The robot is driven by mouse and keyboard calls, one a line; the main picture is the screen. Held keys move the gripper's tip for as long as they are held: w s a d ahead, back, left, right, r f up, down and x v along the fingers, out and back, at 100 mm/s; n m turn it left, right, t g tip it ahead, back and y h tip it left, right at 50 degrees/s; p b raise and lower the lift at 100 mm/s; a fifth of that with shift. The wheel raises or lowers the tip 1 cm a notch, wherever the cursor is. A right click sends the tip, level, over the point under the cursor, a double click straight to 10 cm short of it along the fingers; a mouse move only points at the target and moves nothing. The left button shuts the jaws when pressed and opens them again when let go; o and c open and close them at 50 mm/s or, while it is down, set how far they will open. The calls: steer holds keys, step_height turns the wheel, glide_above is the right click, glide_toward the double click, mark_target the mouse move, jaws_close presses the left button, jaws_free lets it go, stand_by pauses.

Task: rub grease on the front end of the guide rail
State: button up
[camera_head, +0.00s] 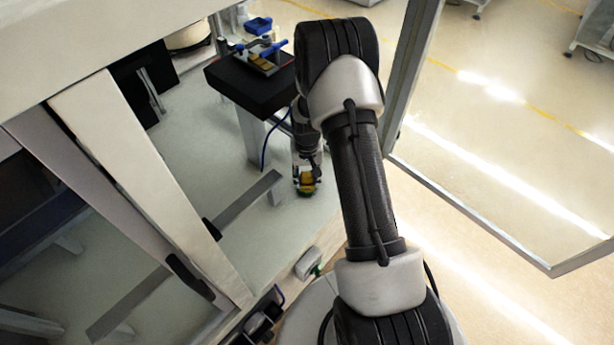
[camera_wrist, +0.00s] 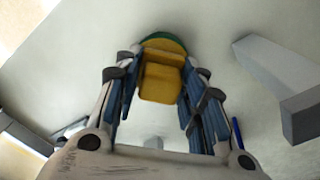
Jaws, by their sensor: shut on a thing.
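My gripper (camera_head: 306,172) hangs low over the pale surface inside the machine enclosure. It is shut on a yellow block with a dark green edge (camera_wrist: 162,78), perhaps a grease applicator. The block also shows below the gripper in the head view (camera_head: 305,187). A long grey bar (camera_head: 247,203), likely the guide rail, lies left of my gripper in the head view. In the wrist view a grey bar (camera_wrist: 275,72) shows at the right, apart from the block. I cannot see any grease on it.
A black-topped stand (camera_head: 246,86) holds a tray with blue-handled items (camera_head: 265,53) behind my gripper. A white frame post (camera_head: 150,175) stands at the left, and an open metal-framed door (camera_head: 480,205) at the right. A blue cable (camera_head: 270,145) hangs near my wrist.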

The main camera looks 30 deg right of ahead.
mark_target(307, 175)
steer(key=shift+r+p, duration=2.15)
steer(key=shift+r, duration=1.4)
steer(key=shift+r, duration=0.15)
step_height(307, 175, down, 4)
steer(key=b, duration=0.3)
steer(key=shift+r, duration=0.2)
